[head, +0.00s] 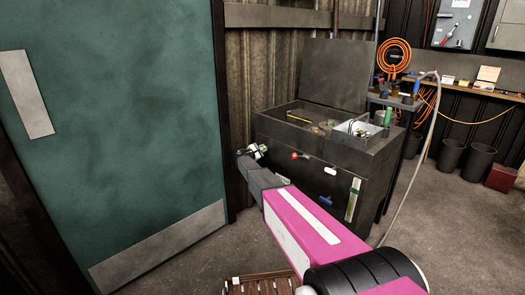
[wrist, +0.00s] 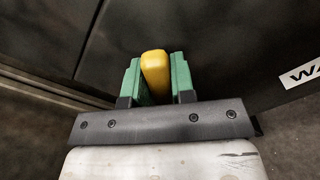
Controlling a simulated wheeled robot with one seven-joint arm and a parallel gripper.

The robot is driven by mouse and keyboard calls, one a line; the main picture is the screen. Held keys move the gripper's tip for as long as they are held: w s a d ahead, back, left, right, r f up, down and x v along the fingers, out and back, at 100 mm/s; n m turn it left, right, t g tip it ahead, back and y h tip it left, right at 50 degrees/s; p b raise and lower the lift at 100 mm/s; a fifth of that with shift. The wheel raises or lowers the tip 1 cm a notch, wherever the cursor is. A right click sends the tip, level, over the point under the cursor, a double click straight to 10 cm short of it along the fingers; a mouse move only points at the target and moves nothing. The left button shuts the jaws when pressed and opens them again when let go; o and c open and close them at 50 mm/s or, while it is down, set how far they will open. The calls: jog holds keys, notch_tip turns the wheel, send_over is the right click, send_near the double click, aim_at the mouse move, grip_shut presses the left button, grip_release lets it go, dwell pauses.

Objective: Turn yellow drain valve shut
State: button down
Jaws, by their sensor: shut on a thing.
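The yellow drain valve handle (wrist: 155,72) shows in the wrist view, between the two green fingers of my gripper (wrist: 156,78). My gripper is shut on it. The handle points up in that view, in front of a dark panel. Its lower end is hidden behind the gripper's grey crosspiece. In the head view, my gripper (head: 252,152) is at the left side of the dark cabinet (head: 320,175). The yellow handle is hidden there.
A red knob (head: 295,156) and a blue handle (head: 325,201) are on the cabinet's front. A green door (head: 120,120) stands at the left. Bins (head: 478,163) stand at the right. A grey hose (head: 418,150) hangs right of the cabinet. Open floor lies front right.

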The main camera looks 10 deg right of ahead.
jog(key=m, duration=0.5)
jog(key=shift+s+f+m, duration=0.1)
jog(key=shift+f+m, duration=0.1)
jog(key=shift+m, duration=0.1)
jog(key=shift+f+m, duration=0.15)
jog(key=shift+m, duration=1.95)
jog(key=c, duration=1)
grip_release()
jog(key=shift+o, duration=0.2)
jog(key=shift+s, duration=0.1)
jog(key=v, duration=1)
jog(key=shift+s+a, duration=0.2)
jog(key=shift+a, duration=0.05)
